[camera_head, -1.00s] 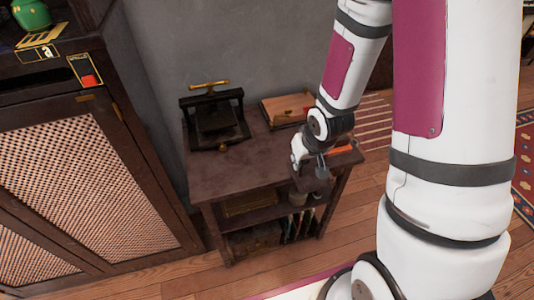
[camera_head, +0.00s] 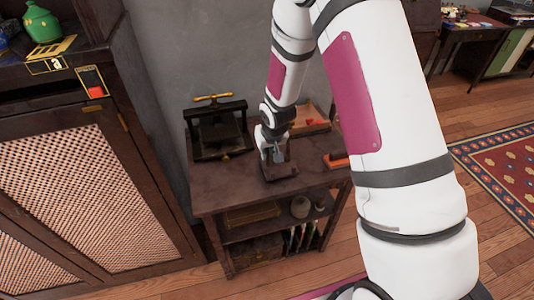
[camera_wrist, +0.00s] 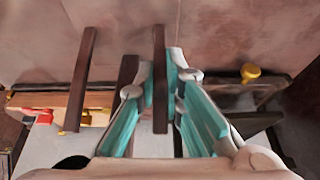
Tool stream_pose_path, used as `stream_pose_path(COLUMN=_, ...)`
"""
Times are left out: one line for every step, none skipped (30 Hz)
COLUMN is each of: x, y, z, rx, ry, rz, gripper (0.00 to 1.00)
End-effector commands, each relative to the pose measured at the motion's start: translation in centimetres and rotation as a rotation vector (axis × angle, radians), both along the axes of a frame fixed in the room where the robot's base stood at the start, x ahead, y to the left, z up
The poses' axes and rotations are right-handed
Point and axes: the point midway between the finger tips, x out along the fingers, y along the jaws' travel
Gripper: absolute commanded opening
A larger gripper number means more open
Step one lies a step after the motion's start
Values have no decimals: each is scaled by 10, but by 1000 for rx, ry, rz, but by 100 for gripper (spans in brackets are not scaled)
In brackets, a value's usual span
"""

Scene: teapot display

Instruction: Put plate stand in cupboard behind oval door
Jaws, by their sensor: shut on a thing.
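The plate stand (camera_head: 280,172) is a small dark brown wooden piece, low in my gripper (camera_head: 276,154), over the middle of the side table's top. I cannot tell whether it touches the tabletop. In the wrist view the plate stand (camera_wrist: 88,65) shows as dark wooden bars, and my gripper (camera_wrist: 162,70) with teal-lined fingers is shut on one of them. A dark wooden cabinet with lattice door panels (camera_head: 100,190) stands at the left, its doors closed. I cannot make out an oval door in these views.
The side table (camera_head: 225,187) carries a dark press (camera_head: 215,132) with a yellow handle at the back left, a wooden tray (camera_head: 312,122) behind my gripper and an orange-red item (camera_head: 336,160) at the right. A green pot (camera_head: 41,24) sits on the cabinet.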

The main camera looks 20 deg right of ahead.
Motion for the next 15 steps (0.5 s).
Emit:
stream_pose_path(x=0, y=0, z=-7, rx=-1, ry=1, rz=2, gripper=0)
stream_pose_path(x=0, y=0, z=-9, rx=-1, ry=-1, rz=2, gripper=0)
stream_pose_path(x=1, y=0, z=-12, rx=0, ry=-2, rz=1, gripper=0)
stream_pose_path(x=1, y=0, z=-14, rx=0, ry=-2, rz=1, gripper=0)
stream_pose_path(x=1, y=0, z=-15, rx=0, ry=-3, rz=1, gripper=0)
stream_pose_path(x=1, y=0, z=-15, rx=0, ry=-3, rz=1, gripper=0)
stream_pose_path(x=1, y=0, z=-15, rx=0, ry=-3, rz=0, gripper=0)
stream_pose_path(x=1, y=0, z=-15, rx=0, ry=-4, rz=0, gripper=0)
stream_pose_path(x=1, y=0, z=-15, rx=0, ry=-4, rz=0, gripper=0)
stream_pose_path(x=1, y=0, z=-15, rx=0, ry=-4, rz=0, gripper=0)
stream_pose_path(x=1, y=0, z=-15, rx=0, ry=-4, rz=0, gripper=0)
stream_pose_path(x=1, y=0, z=-15, rx=0, ry=-4, rz=0, gripper=0)
stream_pose_path(x=1, y=0, z=-15, rx=0, ry=-3, rz=0, gripper=0)
stream_pose_path(x=1, y=0, z=-16, rx=0, ry=-3, rz=0, gripper=0)
stream_pose_path(x=1, y=0, z=-18, rx=0, ry=-3, rz=0, gripper=0)
